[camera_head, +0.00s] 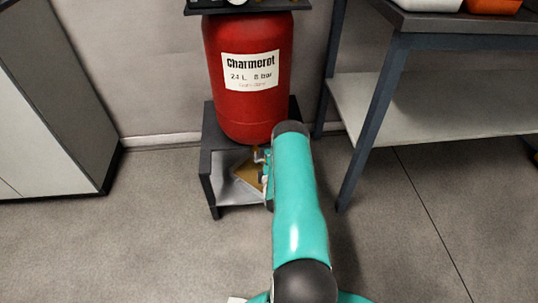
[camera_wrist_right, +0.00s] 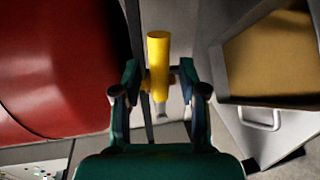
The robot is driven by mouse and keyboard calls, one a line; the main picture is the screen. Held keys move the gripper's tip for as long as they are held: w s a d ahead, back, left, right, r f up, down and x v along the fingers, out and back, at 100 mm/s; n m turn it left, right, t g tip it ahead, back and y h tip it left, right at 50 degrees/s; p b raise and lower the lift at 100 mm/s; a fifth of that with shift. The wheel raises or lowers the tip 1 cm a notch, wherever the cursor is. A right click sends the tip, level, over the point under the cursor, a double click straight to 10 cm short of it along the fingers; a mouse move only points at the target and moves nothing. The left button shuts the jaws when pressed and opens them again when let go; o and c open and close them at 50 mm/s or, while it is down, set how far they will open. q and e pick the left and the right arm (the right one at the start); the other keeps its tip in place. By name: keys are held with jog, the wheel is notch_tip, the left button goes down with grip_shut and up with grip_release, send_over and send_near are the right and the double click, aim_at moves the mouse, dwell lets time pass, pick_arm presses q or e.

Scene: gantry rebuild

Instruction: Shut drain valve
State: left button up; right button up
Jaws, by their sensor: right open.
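The drain valve's yellow lever (camera_wrist_right: 158,48) stands upright in the right wrist view, with a small metal spout below it. My right gripper (camera_wrist_right: 158,82) is open, with one finger on each side of the yellow lever. I cannot tell whether either finger touches it. In the head view, a small brass fitting (camera_head: 256,151) shows under the red tank (camera_head: 246,112). The tank also fills the left of the wrist view (camera_wrist_right: 50,65). My right arm hides most of the gripper and valve in the head view. My left gripper is not in view.
The tank stands on a dark metal stand (camera_head: 207,163). A tan-filled tray (camera_head: 246,173) sits low below the valve; in the wrist view it has a handle (camera_wrist_right: 263,122). A workbench (camera_head: 374,120) stands right and a grey cabinet (camera_head: 62,90) left. The front floor is clear.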

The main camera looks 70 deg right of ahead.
jog(key=v, duration=1.2)
